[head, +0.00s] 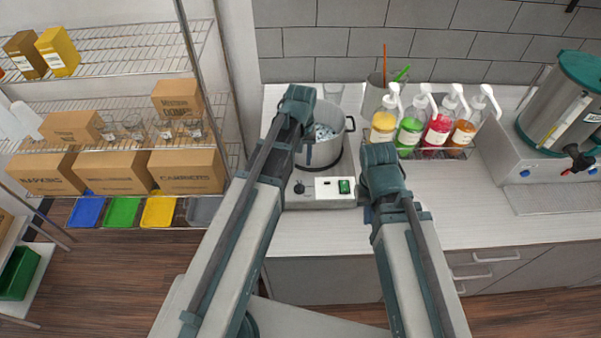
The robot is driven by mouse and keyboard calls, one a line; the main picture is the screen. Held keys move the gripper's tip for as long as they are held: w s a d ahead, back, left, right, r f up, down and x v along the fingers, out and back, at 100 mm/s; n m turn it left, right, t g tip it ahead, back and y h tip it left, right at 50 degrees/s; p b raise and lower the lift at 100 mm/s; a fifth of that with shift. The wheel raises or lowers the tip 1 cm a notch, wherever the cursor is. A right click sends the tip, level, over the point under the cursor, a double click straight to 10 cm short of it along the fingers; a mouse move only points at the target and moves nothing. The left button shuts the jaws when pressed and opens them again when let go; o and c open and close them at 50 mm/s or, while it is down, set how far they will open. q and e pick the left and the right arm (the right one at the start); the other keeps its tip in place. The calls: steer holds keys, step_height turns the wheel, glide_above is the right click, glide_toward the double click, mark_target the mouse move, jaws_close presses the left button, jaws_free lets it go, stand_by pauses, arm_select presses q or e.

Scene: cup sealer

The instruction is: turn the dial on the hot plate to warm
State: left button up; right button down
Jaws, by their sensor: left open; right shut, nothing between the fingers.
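The hot plate (322,204) stands on the counter, with a metal pot (325,152) on top. Its front panel carries a small black dial (300,187) at the left and a green switch (345,186) at the right. The dial's pointer and markings are too small to read. My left gripper (299,100) is open over the pot's left side, above and behind the dial; its fingertips are mostly hidden by its own wrist. My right gripper (368,213) is shut and empty, just right of the hot plate's front corner. Neither gripper appears to touch the dial.
Syrup pump bottles (411,132) stand in a rack right of the pot. A metal container (373,97) with stirrers and a clear glass (333,93) are behind it. A large dispenser (568,105) is at far right. The counter front (310,235) is clear.

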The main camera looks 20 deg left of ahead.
mark_target(299, 185)
arm_select(q)
steer(key=shift+w+a+r, duration=0.2)
steer(key=shift+a+r, duration=0.05)
arm_select(e)
steer(key=shift+r, duration=0.3)
arm_select(q)
steer(key=shift+f, duration=0.1)
arm_select(e)
steer(key=shift+f, duration=0.1)
arm_select(q)
step_height(299, 185, down, 14)
steer(key=b, duration=1.4)
steer(key=shift+r, duration=0.2)
arm_select(e)
step_height(299, 185, down, 14)
steer(key=shift+r, duration=0.2)
arm_select(q)
steer(key=shift+c, duration=0.3)
jaws_close()
